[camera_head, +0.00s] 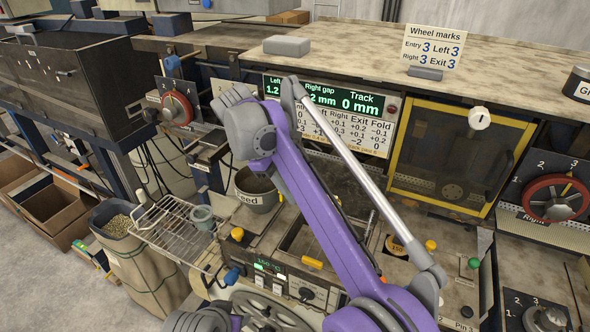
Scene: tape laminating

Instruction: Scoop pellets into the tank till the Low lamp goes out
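An open sack of tan pellets (117,224) stands on the floor at the left. A grey pot marked with letters ending in "eed" (258,201) stands on the machine behind my purple arm, which hides part of it; its contents are hard to make out. A small grey-green cup (203,218), possibly the scoop, is at the right side of a wire rack (168,226) between sack and pot. A panel with a green-lit readout (270,268) is below the pot. I cannot identify a Low lamp. No gripper fingers show; my arm crosses the middle of the view.
A yellow-framed window (445,207) and a red handwheel (554,199) are at the right. Another red handwheel (177,108) is at the upper left. Cardboard boxes (54,207) stand on the floor at the far left. A gap display (345,103) is behind my arm.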

